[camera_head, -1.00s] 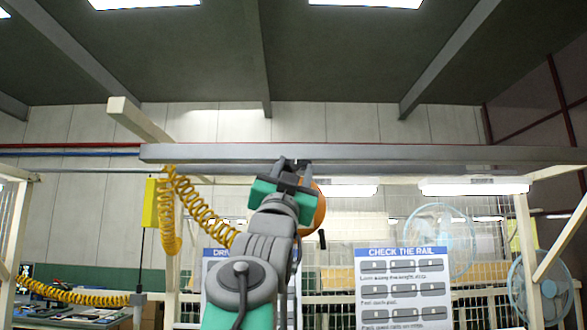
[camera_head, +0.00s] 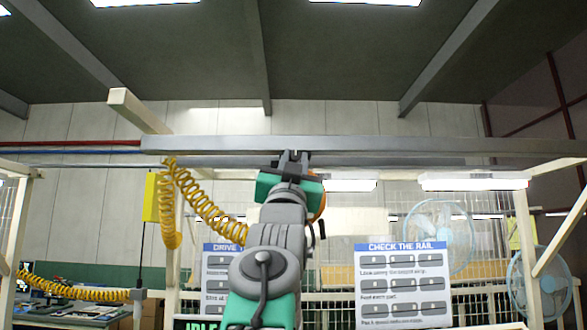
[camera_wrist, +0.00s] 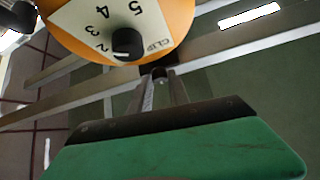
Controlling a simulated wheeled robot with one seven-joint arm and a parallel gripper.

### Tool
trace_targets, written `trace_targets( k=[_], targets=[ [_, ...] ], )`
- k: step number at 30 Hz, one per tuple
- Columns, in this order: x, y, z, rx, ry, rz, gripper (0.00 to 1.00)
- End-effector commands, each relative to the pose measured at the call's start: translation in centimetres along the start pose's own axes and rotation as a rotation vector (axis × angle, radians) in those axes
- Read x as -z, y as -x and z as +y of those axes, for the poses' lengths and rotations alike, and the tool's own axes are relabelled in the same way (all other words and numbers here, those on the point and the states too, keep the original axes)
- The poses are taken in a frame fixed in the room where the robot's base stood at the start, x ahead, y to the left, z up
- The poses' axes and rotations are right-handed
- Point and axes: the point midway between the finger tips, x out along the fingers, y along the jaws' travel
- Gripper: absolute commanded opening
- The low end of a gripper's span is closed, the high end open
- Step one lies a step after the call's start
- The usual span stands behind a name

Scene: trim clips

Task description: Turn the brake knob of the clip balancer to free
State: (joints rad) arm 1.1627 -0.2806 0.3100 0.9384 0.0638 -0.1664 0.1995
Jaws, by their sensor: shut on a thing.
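The clip balancer is an orange round body. In the head view its orange edge (camera_head: 320,208) shows just right of my gripper, under the grey rail, and the rest is hidden behind my arm. In the wrist view the balancer (camera_wrist: 180,14) fills the top, with a pale number dial and a black round knob (camera_wrist: 127,42) on its face. My gripper (camera_wrist: 160,77) is below that face, with its fingers close together on a small dark part that I take for the brake knob, mostly hidden between them. In the head view my gripper (camera_head: 293,158) is upright at the rail's lower edge. The brake setting cannot be read.
The grey rail (camera_head: 430,146) crosses above my gripper. A yellow coiled hose (camera_head: 205,208) hangs at left beside a yellow box (camera_head: 151,198). Wall posters, including the rail-check sheet (camera_head: 404,285), stand behind. Fans (camera_head: 440,235) are at right.

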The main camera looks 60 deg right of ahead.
Motion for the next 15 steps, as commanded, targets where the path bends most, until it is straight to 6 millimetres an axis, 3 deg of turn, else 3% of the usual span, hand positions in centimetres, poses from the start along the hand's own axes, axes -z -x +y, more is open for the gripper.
trace_targets(
  k=[10,11,15],
  targets=[
    [-0.03,0.00,0.06,0.025,0.026,-0.002,0.00],
    [-0.04,0.00,0.06,0.025,0.026,-0.002,0.23],
    [-0.04,0.00,0.05,0.025,0.025,-0.002,0.34]
  ],
)
